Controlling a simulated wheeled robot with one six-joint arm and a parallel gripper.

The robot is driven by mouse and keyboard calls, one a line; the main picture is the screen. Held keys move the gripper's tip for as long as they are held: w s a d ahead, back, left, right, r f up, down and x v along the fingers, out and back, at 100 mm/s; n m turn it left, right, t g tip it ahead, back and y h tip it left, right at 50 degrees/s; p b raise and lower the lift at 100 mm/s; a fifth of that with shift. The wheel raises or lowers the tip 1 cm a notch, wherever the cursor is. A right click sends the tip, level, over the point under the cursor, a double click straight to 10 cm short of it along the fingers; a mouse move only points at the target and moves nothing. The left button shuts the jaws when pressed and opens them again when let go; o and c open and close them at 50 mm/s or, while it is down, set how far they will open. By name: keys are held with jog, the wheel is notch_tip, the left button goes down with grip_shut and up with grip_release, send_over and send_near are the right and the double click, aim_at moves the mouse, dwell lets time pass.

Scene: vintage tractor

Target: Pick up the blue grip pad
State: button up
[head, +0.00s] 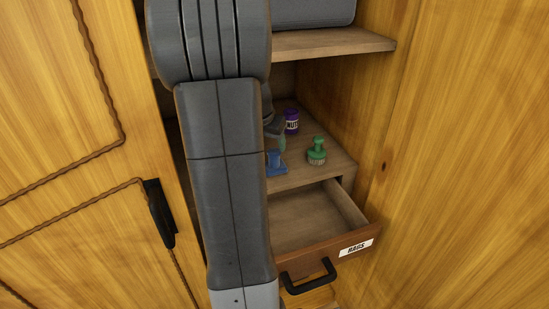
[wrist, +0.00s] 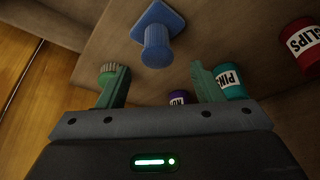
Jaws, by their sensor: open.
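The blue grip pad (head: 276,163) stands on the cabinet shelf above the open drawer, partly hidden by my arm in the head view. In the wrist view the blue grip pad (wrist: 157,40) shows its flat square base and round ribbed handle, at the top centre. My gripper (wrist: 157,70) is open and empty. Its two green fingers point toward the pad, with the handle lined up between them but a little beyond the tips. In the head view only a small part of my gripper (head: 280,140) shows beside my arm, close above the pad.
A green brush (head: 317,152) stands right of the pad, and a purple jar (head: 292,121) stands behind. The wrist view also shows a teal jar (wrist: 232,83) by the right finger and a red jar (wrist: 303,44). The drawer (head: 312,218) labelled RAGS is open below; a shelf (head: 330,42) overhangs.

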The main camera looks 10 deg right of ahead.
aim_at(274, 151)
jog(key=p+x, duration=0.1)
jog(key=x, duration=0.5)
jog(key=shift+d+f, duration=0.2)
jog(key=c, duration=1)
